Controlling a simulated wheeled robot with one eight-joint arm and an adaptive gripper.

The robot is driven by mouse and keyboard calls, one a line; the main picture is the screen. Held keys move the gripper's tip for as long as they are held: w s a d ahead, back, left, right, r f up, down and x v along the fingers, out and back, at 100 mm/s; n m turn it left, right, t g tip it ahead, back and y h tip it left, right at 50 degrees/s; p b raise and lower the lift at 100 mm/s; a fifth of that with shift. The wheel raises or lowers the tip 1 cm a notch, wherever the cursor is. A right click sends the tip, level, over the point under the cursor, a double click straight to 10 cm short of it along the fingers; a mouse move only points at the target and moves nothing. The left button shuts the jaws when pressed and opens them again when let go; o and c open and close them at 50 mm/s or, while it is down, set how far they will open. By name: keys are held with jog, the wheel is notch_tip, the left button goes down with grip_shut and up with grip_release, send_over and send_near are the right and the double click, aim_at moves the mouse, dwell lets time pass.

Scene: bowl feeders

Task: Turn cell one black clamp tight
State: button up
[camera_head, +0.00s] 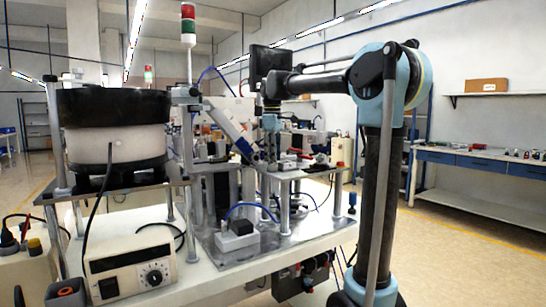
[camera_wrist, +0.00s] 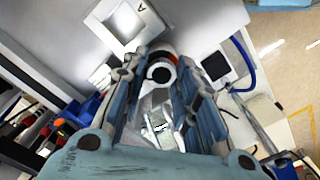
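My gripper (camera_wrist: 160,62) points at the machine with its two fingers apart. Between the fingertips in the wrist view is a round black ring (camera_wrist: 149,75) with a pale centre and a reddish edge behind it. I cannot tell whether this is the black clamp, nor whether the fingers touch it. In the head view my gripper (camera_head: 271,148) hangs over the raised metal plate (camera_head: 312,171) of the machine. The black clamp cannot be made out there; small parts and my gripper crowd that spot.
A black bowl feeder (camera_head: 112,107) stands at left, with a white control box (camera_head: 130,268) in front. A tilted blue-and-white unit (camera_head: 230,127) and a signal tower (camera_head: 188,25) stand close to my gripper. Blue hoses loop below. The floor at right is open.

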jog(key=c, duration=0.3)
jog(key=shift+m, duration=0.4)
jog(key=m, duration=0.5)
jog(key=shift+w, duration=0.1)
jog(key=m, duration=0.4)
jog(key=shift+m, duration=1.9)
jog(key=o, duration=1.1)
jog(key=shift+c, duration=0.2)
